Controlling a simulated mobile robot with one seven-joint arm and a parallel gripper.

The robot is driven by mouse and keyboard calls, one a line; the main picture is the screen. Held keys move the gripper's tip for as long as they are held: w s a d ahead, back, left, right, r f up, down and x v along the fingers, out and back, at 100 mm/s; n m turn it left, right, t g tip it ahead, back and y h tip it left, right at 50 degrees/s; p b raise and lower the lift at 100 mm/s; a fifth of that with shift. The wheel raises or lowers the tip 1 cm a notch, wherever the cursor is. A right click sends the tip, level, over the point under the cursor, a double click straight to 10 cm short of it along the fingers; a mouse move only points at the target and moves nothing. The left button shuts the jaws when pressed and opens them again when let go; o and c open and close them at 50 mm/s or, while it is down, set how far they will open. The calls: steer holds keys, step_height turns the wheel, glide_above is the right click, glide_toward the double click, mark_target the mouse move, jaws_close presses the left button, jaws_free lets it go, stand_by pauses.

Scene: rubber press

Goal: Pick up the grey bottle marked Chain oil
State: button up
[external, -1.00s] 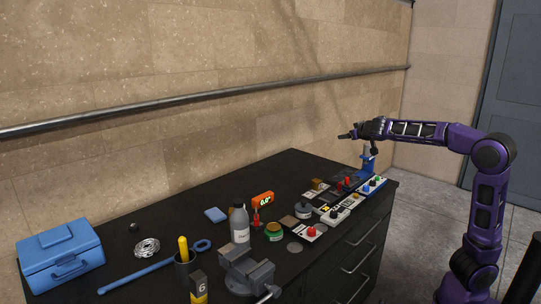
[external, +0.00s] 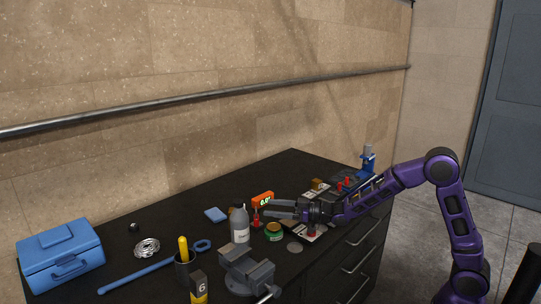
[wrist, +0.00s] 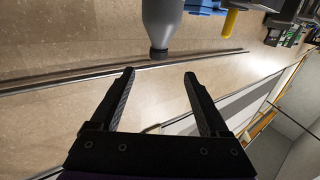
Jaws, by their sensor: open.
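The grey bottle (external: 240,225) stands upright on the dark bench, behind the vise. Its label is too small to read. In the wrist view the bottle (wrist: 163,22) shows at the top, its dark cap pointing down in the picture. My gripper (external: 268,209) is open and low over the bench, to the right of the bottle and pointing left towards it. In the wrist view the fingers of my gripper (wrist: 159,78) are spread and empty. The bottle lies beyond the fingertips, roughly in line with the gap.
An orange display (external: 262,198) on a red stand and a green tin (external: 274,231) are close to my gripper. A grey vise (external: 247,270) stands in front of the bottle. A dark cup (external: 187,268) with a yellow-handled tool and a blue toolbox (external: 60,257) are farther left.

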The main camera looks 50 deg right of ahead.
steer(key=x, duration=1.5)
steer(key=shift+w+a, duration=0.15)
steer(key=shift+w, duration=0.25)
jaws_close()
stand_by(0.7)
steer(key=shift+r+p, duration=0.15)
steer(key=shift+p, duration=0.15)
